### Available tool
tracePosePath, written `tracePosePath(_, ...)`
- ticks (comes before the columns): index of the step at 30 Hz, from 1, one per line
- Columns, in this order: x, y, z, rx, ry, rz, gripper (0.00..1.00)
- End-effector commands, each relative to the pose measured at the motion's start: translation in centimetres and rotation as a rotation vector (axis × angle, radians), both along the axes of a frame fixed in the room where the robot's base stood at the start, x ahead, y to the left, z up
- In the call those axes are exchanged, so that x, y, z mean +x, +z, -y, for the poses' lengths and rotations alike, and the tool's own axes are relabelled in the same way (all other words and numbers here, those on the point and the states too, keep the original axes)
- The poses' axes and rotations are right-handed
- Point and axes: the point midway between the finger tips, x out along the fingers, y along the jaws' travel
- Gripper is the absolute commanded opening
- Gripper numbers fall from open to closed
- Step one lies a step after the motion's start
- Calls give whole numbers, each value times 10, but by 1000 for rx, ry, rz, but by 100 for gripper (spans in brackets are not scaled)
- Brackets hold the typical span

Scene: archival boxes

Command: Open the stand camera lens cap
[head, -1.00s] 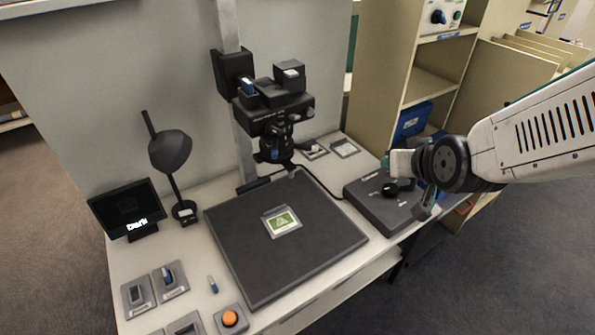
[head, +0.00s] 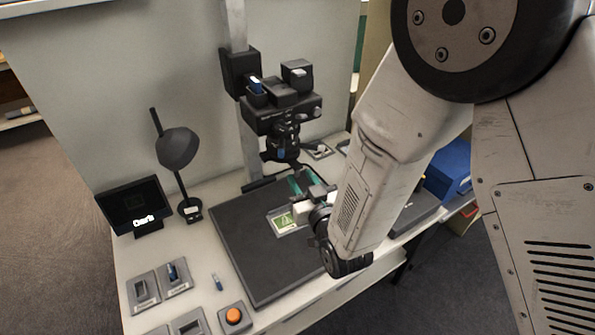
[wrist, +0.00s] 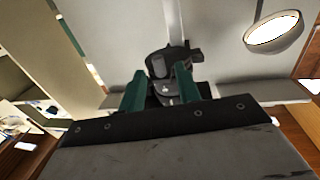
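The stand camera (head: 283,112) hangs on its upright column above a dark baseboard (head: 250,250), with its lens (head: 284,148) pointing down. A small dark piece juts from the lens's lower left side; I cannot tell for sure whether it is the lens cap or how the cap sits. My gripper (head: 306,183) is below and slightly right of the lens, over the board, its teal fingers apart and empty. In the wrist view my fingers (wrist: 160,82) stand apart, with the dark underside of the camera (wrist: 165,60) beyond and between them.
A card with a green picture (head: 284,221) lies on the board below my gripper. A lamp (head: 177,147) and a lit small screen (head: 135,205) stand left. An orange button (head: 233,315) and grey trays are at the front left. A blue box (head: 449,168) is right.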

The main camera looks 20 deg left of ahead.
Motion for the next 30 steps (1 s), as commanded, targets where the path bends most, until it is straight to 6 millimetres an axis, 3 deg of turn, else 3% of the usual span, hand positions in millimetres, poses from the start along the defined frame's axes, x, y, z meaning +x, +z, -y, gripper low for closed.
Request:
tracePosePath(7, 24, 0, -21, -1, 1, -1, 33)
tracePosePath(17, 29, 0, -25, -1, 0, -1, 33)
tracePosePath(18, 29, 0, -25, -1, 0, -1, 30)
tracePosePath(21, 29, 0, -25, -1, 0, -1, 3)
tracePosePath(22, 29, 0, -25, -1, 0, -1, 0)
tracePosePath(30, 30, 0, -23, -1, -15, -1, 0)
